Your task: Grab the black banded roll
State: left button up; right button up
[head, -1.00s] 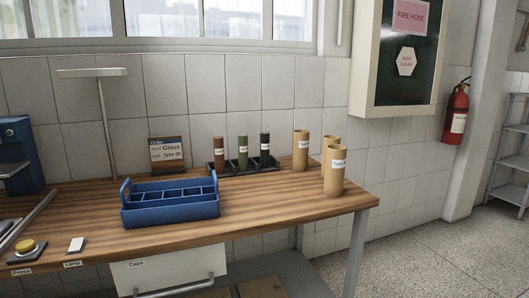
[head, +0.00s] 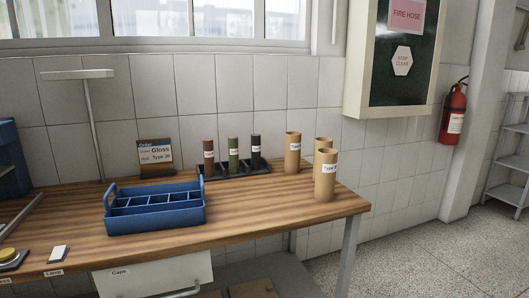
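The black banded roll (head: 256,147) stands upright at the right end of a dark rack (head: 236,171) at the back of the wooden table. A green banded roll (head: 233,152) and a brown-red banded roll (head: 209,156) stand upright in the same rack to its left. Each roll has a white label band, with print too small to read. Neither of my grippers shows in the head view.
A blue compartment tray (head: 155,208) stands in front of the rack. Several tan tubes (head: 325,176) stand to the right. An order sign (head: 156,157) and a lamp post (head: 93,128) stand at the back left. A yellow button (head: 9,256) is at front left. The right front tabletop is clear.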

aim_at(256, 157)
jog(key=i+l, duration=0.2)
jog(key=l, duration=0.2)
jog(key=i+l+z, duration=0.1)
jog(key=i+l, duration=0.15)
jog(key=l, duration=0.2)
jog(key=i+l, duration=0.2)
jog(key=l, duration=0.2)
jog(key=i+l+z, duration=0.1)
jog(key=i+l, duration=0.15)
jog(key=l, duration=0.15)
